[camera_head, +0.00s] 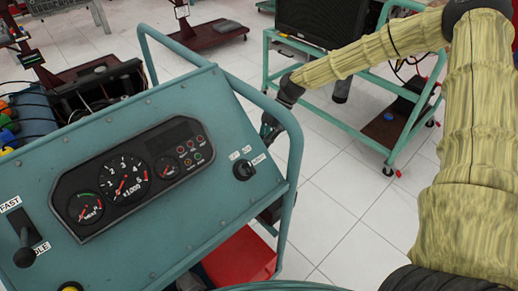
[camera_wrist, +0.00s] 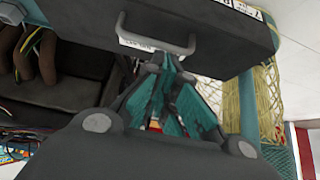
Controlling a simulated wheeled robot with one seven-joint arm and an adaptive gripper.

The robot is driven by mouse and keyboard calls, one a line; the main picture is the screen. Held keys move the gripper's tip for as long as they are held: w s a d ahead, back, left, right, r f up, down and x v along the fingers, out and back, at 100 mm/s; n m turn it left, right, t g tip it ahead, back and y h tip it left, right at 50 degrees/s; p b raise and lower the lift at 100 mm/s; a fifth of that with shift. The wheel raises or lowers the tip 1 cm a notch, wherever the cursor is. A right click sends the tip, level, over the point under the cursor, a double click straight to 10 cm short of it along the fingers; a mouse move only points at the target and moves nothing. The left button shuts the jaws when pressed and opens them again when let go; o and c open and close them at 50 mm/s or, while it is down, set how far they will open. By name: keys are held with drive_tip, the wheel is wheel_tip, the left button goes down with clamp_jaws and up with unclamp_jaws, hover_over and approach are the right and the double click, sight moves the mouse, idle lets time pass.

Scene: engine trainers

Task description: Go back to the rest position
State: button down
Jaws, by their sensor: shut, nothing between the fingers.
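My gripper (camera_head: 269,128) is at the end of my arm, which wears a yellowish fabric sleeve. In the head view it is small, dark and close to the right rail of the teal engine trainer panel (camera_head: 160,225). In the wrist view my gripper (camera_wrist: 166,62) points up the picture with its fingers together and nothing seen between them. Its tips overlap a grey handle (camera_wrist: 128,38) on a dark box (camera_wrist: 85,22); I cannot tell whether they touch. The panel has a gauge cluster (camera_head: 132,176), a key switch (camera_head: 243,168) and a black lever (camera_head: 25,250).
A teal rail (camera_head: 289,200) runs along the panel's right side. Behind my arm stands another teal frame (camera_head: 350,130) with a black radiator-like block (camera_head: 322,20). A red box (camera_head: 240,260) is below the panel. Tiled floor (camera_head: 340,205) is open between the stands.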

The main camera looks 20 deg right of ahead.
drive_tip(key=p+v, duration=0.2)
drive_tip(key=v, duration=0.5)
drive_tip(key=shift+d+f, duration=0.25)
drive_tip(key=shift+d, duration=0.1)
